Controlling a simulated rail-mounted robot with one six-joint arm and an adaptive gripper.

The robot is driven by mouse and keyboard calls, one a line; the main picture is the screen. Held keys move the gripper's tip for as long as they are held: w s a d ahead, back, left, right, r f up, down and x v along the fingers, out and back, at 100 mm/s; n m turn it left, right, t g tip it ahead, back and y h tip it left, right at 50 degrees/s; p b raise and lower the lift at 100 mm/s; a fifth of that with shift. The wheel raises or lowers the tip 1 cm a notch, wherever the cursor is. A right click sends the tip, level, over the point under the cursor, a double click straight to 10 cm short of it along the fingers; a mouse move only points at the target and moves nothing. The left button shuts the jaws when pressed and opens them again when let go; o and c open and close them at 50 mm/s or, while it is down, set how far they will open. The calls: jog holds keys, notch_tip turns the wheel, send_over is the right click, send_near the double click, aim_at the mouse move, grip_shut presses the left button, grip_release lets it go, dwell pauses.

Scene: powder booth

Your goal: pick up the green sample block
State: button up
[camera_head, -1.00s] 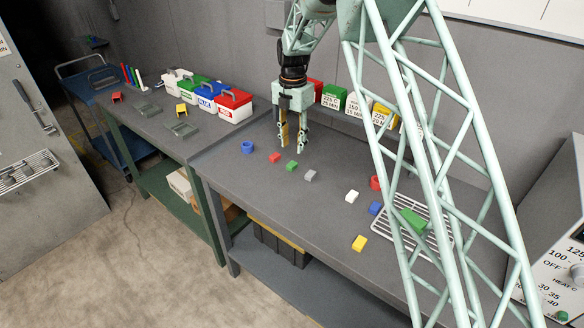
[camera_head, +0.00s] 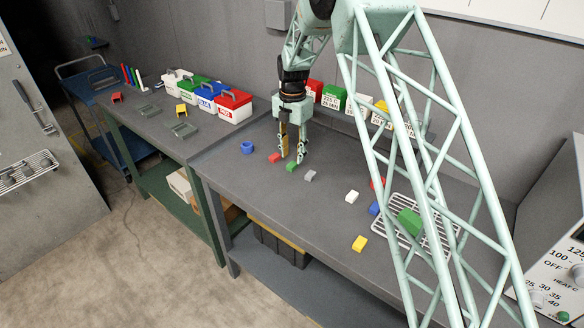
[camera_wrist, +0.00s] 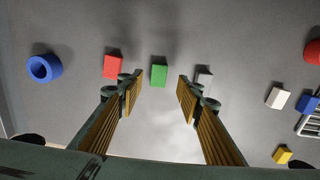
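The green sample block (camera_head: 292,167) lies on the grey table between a red block and a grey block. In the wrist view the green block (camera_wrist: 159,73) sits ahead, between the lines of my two fingers. My gripper (camera_head: 292,156) points down just above and behind the green block in the head view. The fingers are apart, and nothing is between them. In the wrist view my gripper (camera_wrist: 160,80) is open, with a finger to each side of the block. I cannot tell exactly how high the fingertips are above the table.
A red block (camera_wrist: 113,67) is close to the left finger and a grey block (camera_wrist: 203,72) is close to the right finger. A blue ring (camera_head: 247,147) is further left. White (camera_head: 351,196), yellow (camera_head: 359,243) and blue blocks (camera_head: 375,208) lie to the right, near a rack holding a green block (camera_head: 410,222).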

aim_at(292, 165)
jog(key=shift+a+f, duration=0.1)
jog(key=shift+f, duration=2.2)
jog(key=c, duration=0.9)
